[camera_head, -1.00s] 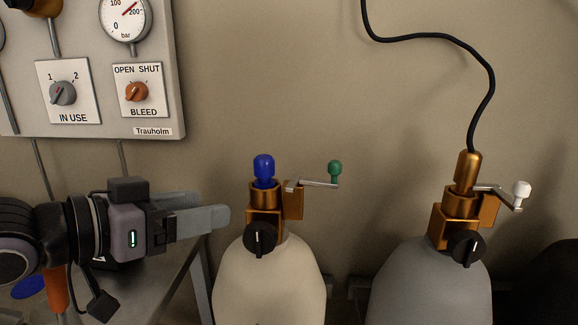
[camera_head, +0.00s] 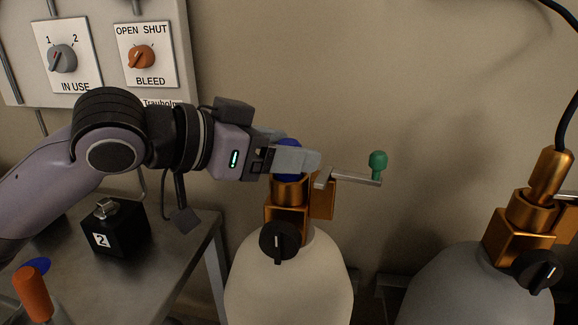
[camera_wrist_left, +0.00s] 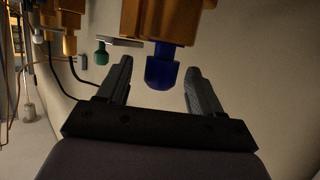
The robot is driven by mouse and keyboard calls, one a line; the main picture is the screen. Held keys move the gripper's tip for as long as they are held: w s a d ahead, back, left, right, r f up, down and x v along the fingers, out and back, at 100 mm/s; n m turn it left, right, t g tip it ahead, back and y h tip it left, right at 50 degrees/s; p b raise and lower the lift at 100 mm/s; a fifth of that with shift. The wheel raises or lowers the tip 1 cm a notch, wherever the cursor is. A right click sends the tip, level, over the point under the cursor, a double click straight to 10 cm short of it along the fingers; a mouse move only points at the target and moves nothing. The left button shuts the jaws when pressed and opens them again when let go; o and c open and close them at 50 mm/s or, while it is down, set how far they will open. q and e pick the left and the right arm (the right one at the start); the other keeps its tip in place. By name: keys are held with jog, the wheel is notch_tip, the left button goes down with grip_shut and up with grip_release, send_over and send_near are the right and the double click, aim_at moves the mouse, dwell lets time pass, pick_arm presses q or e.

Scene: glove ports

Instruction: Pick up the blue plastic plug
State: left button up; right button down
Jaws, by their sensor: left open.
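The blue plastic plug (camera_head: 287,146) sits upright in the top of the brass valve (camera_head: 289,192) on the cream cylinder (camera_head: 290,283). My left gripper (camera_head: 298,152) is level with the plug, and its near finger covers much of it. In the left wrist view the plug (camera_wrist_left: 162,70) lies between the two open fingers of the gripper (camera_wrist_left: 160,68), with a gap on each side. That view is turned over, so the plug points down from the brass fitting. My right gripper is in neither view.
A lever with a green knob (camera_head: 377,162) sticks out right of the valve, close to my fingers. A grey cylinder (camera_head: 475,285) with a brass connector (camera_head: 549,175) and black cable stands right. A metal table (camera_head: 170,262) with a black block (camera_head: 116,228) lies below my arm.

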pick_arm(q)
jog(key=shift+w+d+f, duration=0.1)
jog(key=shift+w+d, duration=0.15)
jog(key=shift+d, duration=0.2)
jog(key=c, duration=1.1)
